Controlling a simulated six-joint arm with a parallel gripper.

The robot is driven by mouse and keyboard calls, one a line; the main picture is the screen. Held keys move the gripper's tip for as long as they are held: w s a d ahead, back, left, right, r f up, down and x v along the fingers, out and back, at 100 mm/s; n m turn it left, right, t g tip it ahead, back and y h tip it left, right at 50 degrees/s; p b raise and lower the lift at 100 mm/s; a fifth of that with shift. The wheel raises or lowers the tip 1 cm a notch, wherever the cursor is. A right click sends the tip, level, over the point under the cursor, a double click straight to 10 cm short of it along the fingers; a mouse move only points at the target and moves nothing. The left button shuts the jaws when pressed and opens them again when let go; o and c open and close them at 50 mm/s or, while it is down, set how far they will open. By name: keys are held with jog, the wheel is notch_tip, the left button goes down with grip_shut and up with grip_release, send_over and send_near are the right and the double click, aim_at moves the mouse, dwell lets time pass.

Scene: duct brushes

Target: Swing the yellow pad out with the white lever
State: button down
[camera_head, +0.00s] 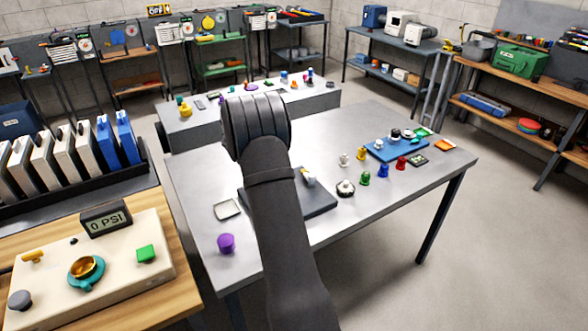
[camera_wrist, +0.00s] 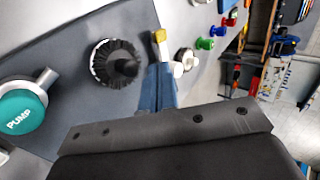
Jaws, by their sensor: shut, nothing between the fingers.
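The yellow pad (camera_wrist: 159,36) shows in the wrist view, at the end of a short pale arm just beyond my fingertips. A small white round end (camera_wrist: 178,69), which looks like the white lever, is right beside the fingertips; I cannot tell whether they touch. My gripper (camera_wrist: 158,68) has its blue-grey fingers together, with nothing between them. In the head view, a small white and yellowish part (camera_head: 309,179) shows on the dark plate (camera_head: 318,200), right of my arm. My arm hides the fingers and much of the plate there.
A black brush (camera_wrist: 116,64) and a teal PUMP knob (camera_wrist: 20,112) stand left of my fingers. A white-topped black brush (camera_head: 345,188) stands right of the plate, near green, blue and red pegs (camera_head: 383,171). A purple knob (camera_head: 226,243) is at the table's front left.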

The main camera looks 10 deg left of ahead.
jog(key=v, duration=0.9)
jog(key=w+a+r+n+t+y, duration=0.3)
jog(key=w+r+n+t+y, duration=0.1)
jog(key=w+r+n+t, duration=0.45)
jog(key=a+n+y, duration=0.7)
jog(key=n+y, duration=0.1)
jog(key=n, duration=0.3)
jog(key=s+d+f+n+g, duration=0.3)
jog(key=s+f+n+g, duration=0.25)
jog(key=f+n, duration=0.3)
jog(key=s+d+f+n+g+h, duration=0.1)
jog(key=d+f+n+h, duration=0.2)
jog(key=d, duration=0.4)
jog(key=s+d+f+n+g+h, duration=0.15)
jog(key=d+h, duration=0.25)
jog(key=d, duration=0.4)
jog(key=shift+n, duration=0.45)
jog(key=x, duration=0.6)
jog(key=w+r+x, duration=0.1)
jog(key=x, duration=0.2)
jog(key=shift+w+f, duration=0.2)
